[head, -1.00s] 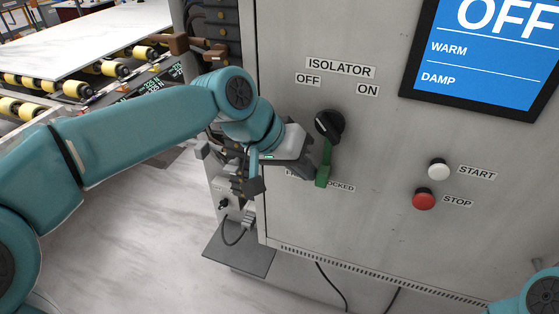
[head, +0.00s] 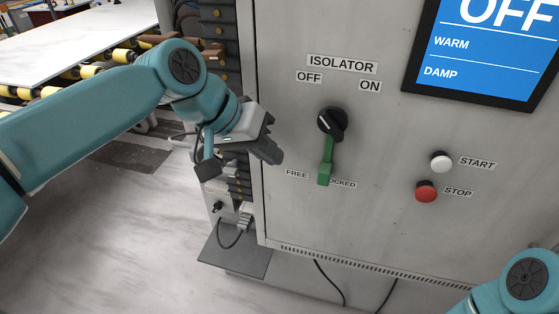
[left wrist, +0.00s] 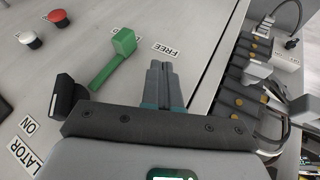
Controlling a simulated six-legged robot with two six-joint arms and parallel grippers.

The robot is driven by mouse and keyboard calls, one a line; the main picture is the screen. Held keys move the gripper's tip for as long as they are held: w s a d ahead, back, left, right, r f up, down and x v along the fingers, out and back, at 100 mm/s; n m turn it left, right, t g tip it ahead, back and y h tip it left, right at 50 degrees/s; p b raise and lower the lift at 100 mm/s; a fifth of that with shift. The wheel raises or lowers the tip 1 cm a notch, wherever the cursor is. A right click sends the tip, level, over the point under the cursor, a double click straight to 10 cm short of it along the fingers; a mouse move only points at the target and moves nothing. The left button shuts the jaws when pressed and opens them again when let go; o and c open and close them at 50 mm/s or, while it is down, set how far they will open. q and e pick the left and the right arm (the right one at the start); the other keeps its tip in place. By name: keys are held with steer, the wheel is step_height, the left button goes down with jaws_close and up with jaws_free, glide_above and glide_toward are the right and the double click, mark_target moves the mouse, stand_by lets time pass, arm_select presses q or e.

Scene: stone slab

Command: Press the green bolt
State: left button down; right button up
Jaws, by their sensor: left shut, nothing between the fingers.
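The green bolt (head: 325,168) hangs below the black isolator knob (head: 331,123) on the grey cabinet front. Its square lower end sits between the FREE and LOCKED labels and covers the start of LOCKED. My left gripper (head: 271,153) is shut and empty, to the left of the bolt and apart from it. In the left wrist view the shut fingers (left wrist: 161,72) point toward the FREE label (left wrist: 165,50), with the green bolt (left wrist: 112,58) to their left. The knob's pointer is on the OFF side. My right gripper is out of view; only part of that arm shows at lower right.
A white START button (head: 441,161) and a red STOP button (head: 426,191) are to the right of the bolt. A blue screen (head: 487,60) reads OFF, WARM, DAMP. Cables and a socket box (head: 217,207) lie beyond the cabinet's left edge.

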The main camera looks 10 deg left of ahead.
arm_select(q)
steer(key=v, duration=0.5)
steer(key=shift+s+r, duration=0.2)
steer(key=shift+r, duration=0.2)
steer(key=shift+a, duration=0.15)
